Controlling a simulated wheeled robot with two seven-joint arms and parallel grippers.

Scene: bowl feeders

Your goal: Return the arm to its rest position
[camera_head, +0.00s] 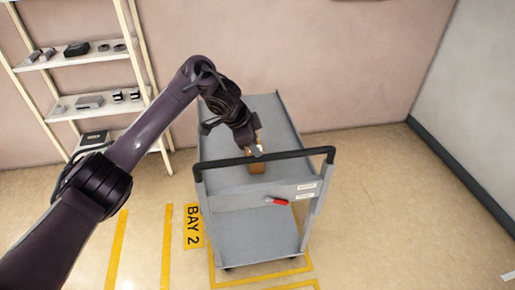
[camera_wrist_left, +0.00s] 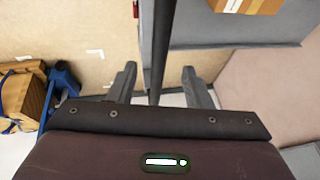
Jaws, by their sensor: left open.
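My left arm reaches in from the left in the head view, bent at the elbow, with its left gripper (camera_head: 256,151) over the grey cart (camera_head: 285,128), close to the dark push handle. The left gripper is open, and its two fingers stand apart in the left wrist view (camera_wrist_left: 160,78). The dark handle bar (camera_wrist_left: 160,40) shows in the gap between them there; I cannot tell how far beyond the fingers it is. A brown box (camera_head: 257,169) sits on the cart top, partly hidden by the gripper. No right gripper is in view.
A shelf rack (camera_head: 70,108) with several small items stands at the left wall. Yellow floor lines and a BAY 2 mark (camera_head: 193,226) lie beside the cart. The left wrist view shows a wooden crate (camera_wrist_left: 22,95) at left.

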